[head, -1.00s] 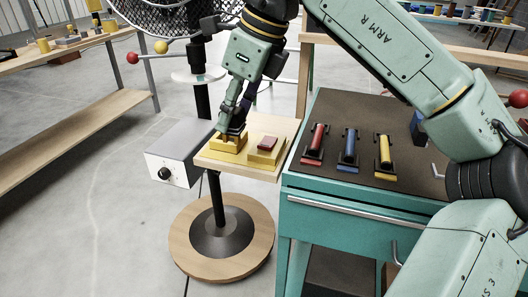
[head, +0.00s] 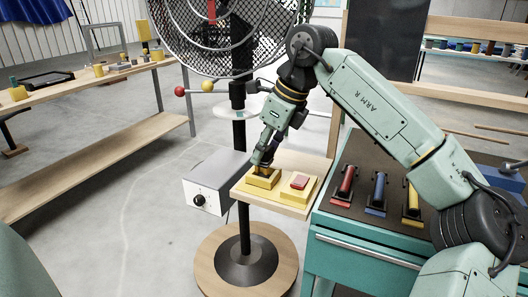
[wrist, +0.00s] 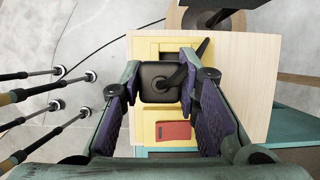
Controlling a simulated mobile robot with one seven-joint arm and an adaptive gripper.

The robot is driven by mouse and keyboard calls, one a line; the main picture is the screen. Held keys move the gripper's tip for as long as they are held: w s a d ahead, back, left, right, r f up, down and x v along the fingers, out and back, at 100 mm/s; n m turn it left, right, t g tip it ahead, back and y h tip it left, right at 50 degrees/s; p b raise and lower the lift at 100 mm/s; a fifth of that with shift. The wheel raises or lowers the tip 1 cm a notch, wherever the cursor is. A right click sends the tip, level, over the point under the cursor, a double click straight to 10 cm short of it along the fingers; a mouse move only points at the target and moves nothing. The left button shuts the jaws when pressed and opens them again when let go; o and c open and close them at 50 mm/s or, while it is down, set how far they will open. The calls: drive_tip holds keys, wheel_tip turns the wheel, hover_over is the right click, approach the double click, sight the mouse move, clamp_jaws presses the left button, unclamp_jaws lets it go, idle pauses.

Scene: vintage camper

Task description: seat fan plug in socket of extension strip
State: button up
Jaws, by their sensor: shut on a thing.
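My gripper (head: 263,163) points down at the left part of the yellow extension strip (head: 275,184). In the wrist view my gripper (wrist: 159,90) is shut on a black square plug (wrist: 158,71), with a purple-padded finger on each side. The plug sits over the yellow-framed socket area (wrist: 146,48); its underside is hidden, so I cannot tell how deep it is. A dark cord bends off its top toward the right. The strip's red switch (wrist: 173,131) lies on its other part and also shows in the head view (head: 299,181). The fan (head: 228,38) stands behind.
A grey box with a knob (head: 209,183) is close on the left. A teal cabinet (head: 355,243) with red, blue and yellow handled tools stands on the right. A wooden bench (head: 90,160) is far left.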

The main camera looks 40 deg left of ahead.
sight(264, 157)
drive_tip(key=shift+w+a, duration=0.65)
drive_tip(key=shift+w, duration=0.15)
drive_tip(key=shift+f+p, duration=0.35)
drive_tip(key=shift+f, duration=1.75)
drive_tip(key=o, duration=1.2)
drive_tip(key=shift+r, duration=0.1)
drive_tip(key=shift+r+p, duration=0.3)
drive_tip(key=shift+r, duration=0.05)
drive_tip(key=b+v, duration=0.1)
drive_tip(key=v, duration=1)
drive_tip(key=shift+w+d+r, duration=0.15)
drive_tip(key=shift+d+r, duration=0.15)
